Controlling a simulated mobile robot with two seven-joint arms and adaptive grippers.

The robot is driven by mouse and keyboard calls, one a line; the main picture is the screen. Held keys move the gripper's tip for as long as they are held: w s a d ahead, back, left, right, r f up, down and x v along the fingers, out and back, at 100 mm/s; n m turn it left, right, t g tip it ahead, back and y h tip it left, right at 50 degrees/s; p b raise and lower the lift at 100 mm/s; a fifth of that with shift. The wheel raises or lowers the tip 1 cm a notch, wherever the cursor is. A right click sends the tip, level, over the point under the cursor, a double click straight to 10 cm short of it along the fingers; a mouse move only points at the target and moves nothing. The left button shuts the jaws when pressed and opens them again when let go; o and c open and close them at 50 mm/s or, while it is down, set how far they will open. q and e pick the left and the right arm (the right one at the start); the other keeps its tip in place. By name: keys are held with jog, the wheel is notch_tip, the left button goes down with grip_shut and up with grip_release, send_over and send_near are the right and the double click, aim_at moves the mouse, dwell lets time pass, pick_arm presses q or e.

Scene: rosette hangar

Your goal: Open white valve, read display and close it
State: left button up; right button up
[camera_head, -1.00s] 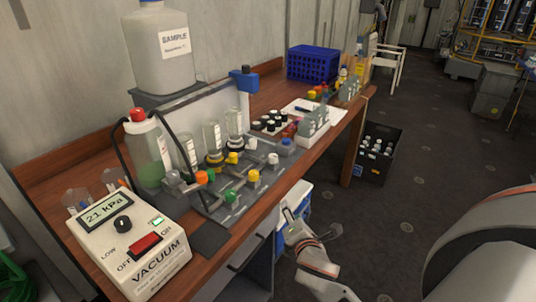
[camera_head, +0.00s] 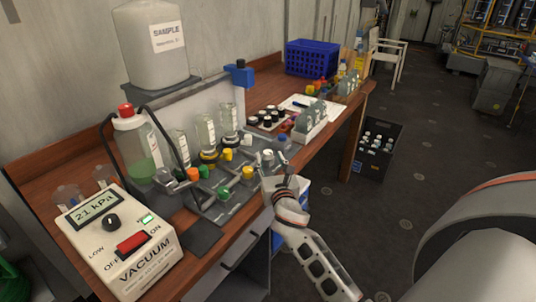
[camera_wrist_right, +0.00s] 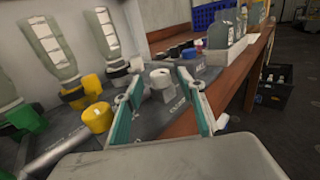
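The white valve knob (camera_head: 268,155) sits at the right end of the dark valve manifold, near the table's front edge. In the right wrist view the white knob (camera_wrist_right: 161,77) shows between and just beyond my fingertips. My right gripper (camera_head: 281,168) is beside this valve at the table edge. In the wrist view the gripper (camera_wrist_right: 161,84) has its two teal-lined fingers apart, with nothing clearly held. The vacuum unit's display (camera_head: 96,209) reads 21 kPa, and its green light is lit.
Green (camera_head: 223,193), yellow (camera_head: 247,172) and orange (camera_head: 193,174) knobs stand on the manifold left of the white one. Bottles with labels stand behind. A bottle rack (camera_head: 311,134) and blue crate (camera_head: 312,57) are farther along the table. A black crate (camera_head: 376,150) stands on the floor.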

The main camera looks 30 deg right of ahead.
aim_at(269, 156)
pick_arm(q)
jog(key=shift+f, duration=0.3)
pick_arm(e)
jog(key=shift+x, duration=2)
pick_arm(q)
jog(key=shift+s, duration=0.1)
pick_arm(e)
grip_shut()
pick_arm(q)
jog(key=shift+r, duration=0.15)
